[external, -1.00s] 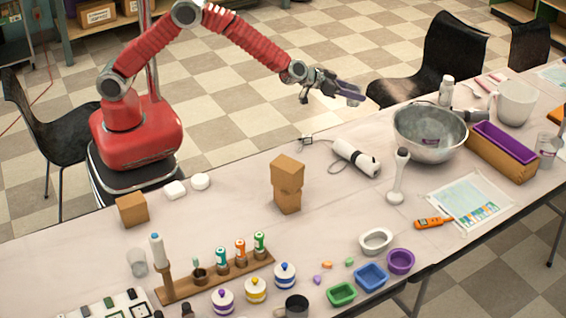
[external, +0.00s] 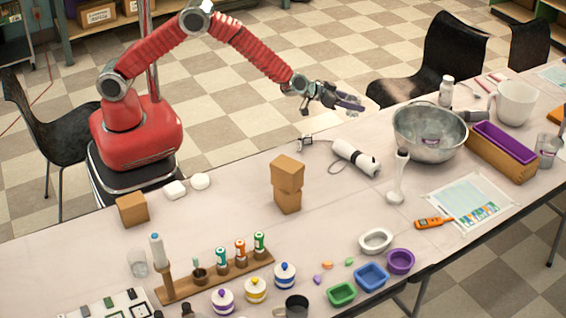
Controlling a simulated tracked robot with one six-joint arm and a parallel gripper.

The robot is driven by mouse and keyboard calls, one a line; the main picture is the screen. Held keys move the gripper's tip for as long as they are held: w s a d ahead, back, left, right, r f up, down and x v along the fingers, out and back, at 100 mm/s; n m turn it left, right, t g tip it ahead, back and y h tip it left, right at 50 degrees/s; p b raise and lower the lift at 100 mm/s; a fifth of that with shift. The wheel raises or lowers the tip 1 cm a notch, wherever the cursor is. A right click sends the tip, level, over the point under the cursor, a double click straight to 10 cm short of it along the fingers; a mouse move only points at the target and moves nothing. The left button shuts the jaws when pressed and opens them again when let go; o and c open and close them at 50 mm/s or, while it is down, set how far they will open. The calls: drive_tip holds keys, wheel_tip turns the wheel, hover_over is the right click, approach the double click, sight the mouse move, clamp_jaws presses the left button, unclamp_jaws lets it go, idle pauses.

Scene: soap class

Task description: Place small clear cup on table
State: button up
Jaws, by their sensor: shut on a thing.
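My gripper (external: 350,104) is in the air by the far edge of the table (external: 235,215), left of the black chair. It is shut on a small pale, see-through thing at the fingertips. This looks like the small clear cup, but it is too small and blended with the fingers to be sure. A clear cup (external: 138,263) stands upright on the table at the far left, beside the wooden rack. Another clear container (external: 547,150) stands at the far right, beyond the purple-lined box.
Stacked brown blocks (external: 287,185) stand mid-table. A white cylindrical device (external: 356,158) with a cord lies near my gripper, left of the metal bowl (external: 430,133). A white stand (external: 398,180) rises nearby. Bare table lies around the blocks.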

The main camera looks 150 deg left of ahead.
sight(352, 117)
drive_tip(key=shift+f, duration=3.1)
drive_tip(key=shift+f, duration=1.85)
drive_tip(key=shift+f, duration=0.15)
drive_tip(key=o, duration=1.1)
drive_tip(key=shift+d+r, duration=0.35)
drive_tip(key=v, duration=1.1)
drive_tip(key=shift+s+d, duration=0.1)
drive_tip(key=shift+d, duration=0.05)
